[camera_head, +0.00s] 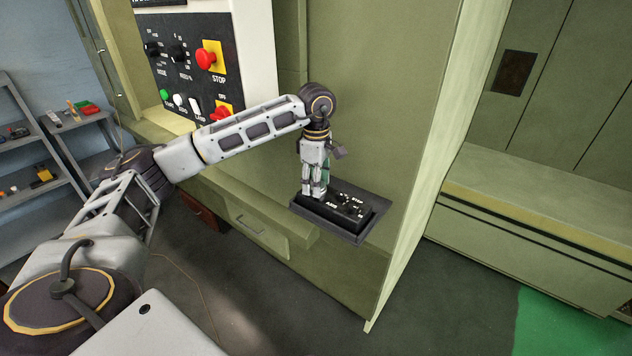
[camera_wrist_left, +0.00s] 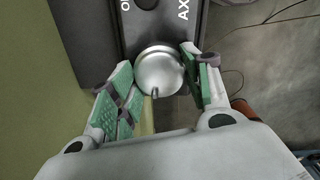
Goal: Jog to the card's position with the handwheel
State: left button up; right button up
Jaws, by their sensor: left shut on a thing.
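A black handwheel pendant (camera_head: 350,208) with white lettering and small controls lies on a dark tray (camera_head: 326,228) fixed to the green machine. My left gripper (camera_head: 314,192) reaches down over the pendant's left end. In the left wrist view, a round silver metal knob (camera_wrist_left: 158,72), apparently the handwheel, sits between its green finger pads (camera_wrist_left: 156,90). The gripper is shut on it. The pendant also shows there, with part of the word "AXIS" (camera_wrist_left: 182,9). The head view hides the knob behind the fingers. I cannot make out a card. My right gripper is not in view.
A control panel (camera_head: 200,62) with knobs, a red stop button (camera_head: 206,57) and a red switch stands behind my left arm. Grey shelves (camera_head: 75,122) with small items are at the left. The floor right of the tray is clear.

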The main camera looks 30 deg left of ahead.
pick_arm(q)
jog(key=o, duration=1)
jog(key=shift+o, duration=0.2)
jog(key=shift+r, duration=0.1)
notch_tip(320, 180, up, 12)
jog(key=shift+s, duration=0.1)
dwell(0.9)
